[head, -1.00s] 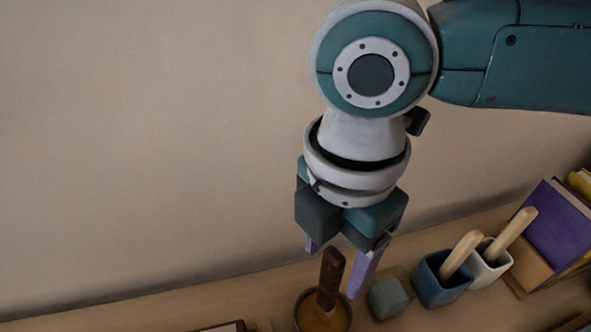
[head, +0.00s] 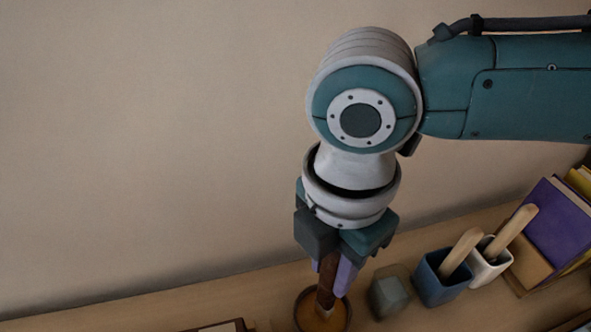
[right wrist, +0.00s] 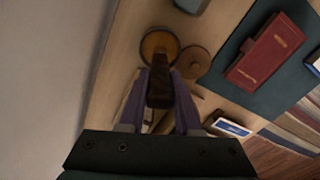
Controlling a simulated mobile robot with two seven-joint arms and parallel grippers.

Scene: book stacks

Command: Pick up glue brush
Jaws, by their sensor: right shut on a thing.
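The glue brush (head: 325,280) has a dark brown handle and stands upright in a round pot (head: 313,322) with amber contents. My right gripper (head: 333,277) is above the pot, its purple fingers shut on the brush handle. In the right wrist view the brush handle (right wrist: 159,88) lies between the two fingers (right wrist: 160,95), with the pot (right wrist: 158,46) beyond it. My left gripper is not in view.
A grey faceted block (head: 389,292), a blue cup (head: 440,283) and a white cup (head: 489,263), each cup with a wooden-handled tool, stand to the right. Books (head: 555,222) stand farther right. A round brown disc (right wrist: 193,62) and a red book (right wrist: 265,50) lie near the pot.

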